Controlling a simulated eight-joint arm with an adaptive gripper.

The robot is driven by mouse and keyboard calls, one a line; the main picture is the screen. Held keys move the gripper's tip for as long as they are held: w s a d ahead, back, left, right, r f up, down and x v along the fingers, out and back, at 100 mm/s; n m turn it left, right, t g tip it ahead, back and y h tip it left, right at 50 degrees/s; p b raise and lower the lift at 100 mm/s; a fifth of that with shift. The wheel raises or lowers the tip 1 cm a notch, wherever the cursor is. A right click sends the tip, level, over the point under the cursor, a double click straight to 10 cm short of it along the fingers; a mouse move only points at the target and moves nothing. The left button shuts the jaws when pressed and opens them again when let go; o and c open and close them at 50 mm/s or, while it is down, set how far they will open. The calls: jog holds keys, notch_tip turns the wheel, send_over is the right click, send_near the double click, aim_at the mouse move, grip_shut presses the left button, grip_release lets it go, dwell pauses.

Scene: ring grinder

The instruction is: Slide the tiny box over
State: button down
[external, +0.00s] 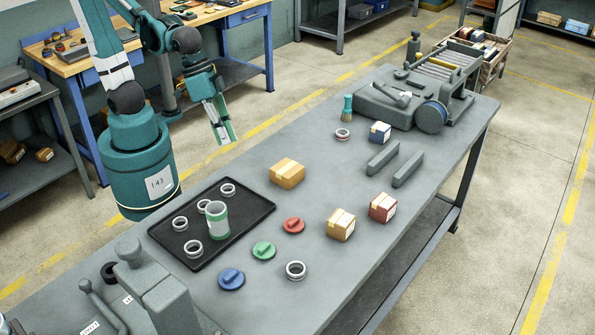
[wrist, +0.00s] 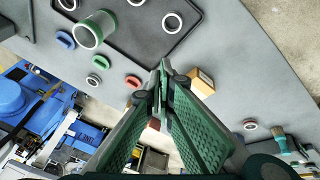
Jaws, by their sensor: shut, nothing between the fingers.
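Several small boxes stand on the grey workbench. A blue and white box (external: 380,132) looks smallest, near the far machine. A yellow-orange box (external: 287,173) lies right of the tray; it also shows in the wrist view (wrist: 204,80), just right of my fingertips and partly covered by them. A tan box (external: 340,224) and a red box (external: 382,207) stand near the right edge. I cannot tell which one the task calls tiny. My gripper (external: 223,133) is shut and empty, raised above and beyond the bench's left edge, apart from every box. Its fingers (wrist: 163,66) meet in the wrist view.
A black tray (external: 259,222) holds rings and a green-white jar (external: 217,220). Red (external: 293,225), green (external: 264,250) and blue (external: 231,278) lids lie beside it. Two grey bars (external: 395,164), a brush (external: 347,108) and a roller machine (external: 400,100) occupy the far end.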

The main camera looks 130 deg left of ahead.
aim_at(312, 161)
jog(key=w+a+f+n+g+p, duration=0.4)
jog(key=w+a+f+n+p, duration=0.3)
jog(key=w+a+f+n, duration=0.2)
jog(key=shift+w+n, duration=0.65)
jog(key=shift+n, duration=0.25)
jog(key=shift+f, duration=0.15)
jog(key=shift+f+b, duration=0.3)
jog(key=shift+f, duration=4.6)
jog(key=shift+a, duration=0.1)
jog(key=a+b, duration=0.4)
jog(key=a, duration=1.6)
jog(key=shift+a, duration=0.2)
